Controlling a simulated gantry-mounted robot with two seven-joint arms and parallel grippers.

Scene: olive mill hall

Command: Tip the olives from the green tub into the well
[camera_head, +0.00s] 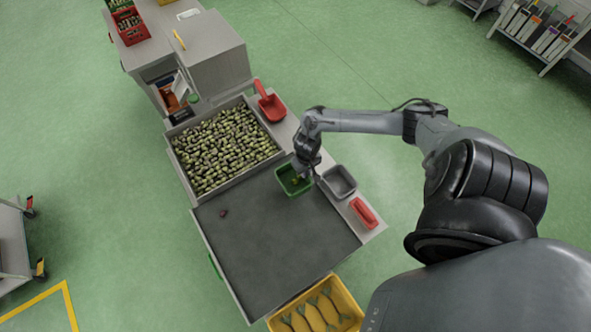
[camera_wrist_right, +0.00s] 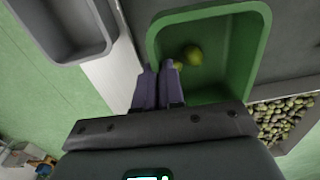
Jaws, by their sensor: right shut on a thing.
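The green tub (camera_head: 291,184) is at the right edge of the dark table top, just below the well. It also shows in the right wrist view (camera_wrist_right: 262,40), upright, with a couple of green olives (camera_wrist_right: 192,54) on its floor. The well (camera_head: 181,165) is a square tray full of green and dark olives. My right gripper (camera_head: 303,170) is shut on the green tub's near wall; its fingers also show in the wrist view (camera_wrist_right: 158,88). I cannot tell whether the tub touches the table. My left gripper is not in view.
A grey tub (camera_head: 340,181) and a red object (camera_head: 364,213) lie on the right ledge. A red scoop (camera_head: 271,106) lies beside the well. A small dark red thing (camera_head: 223,213) is on the otherwise bare dark top (camera_head: 270,245). A yellow crate (camera_head: 350,306) stands at the front.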

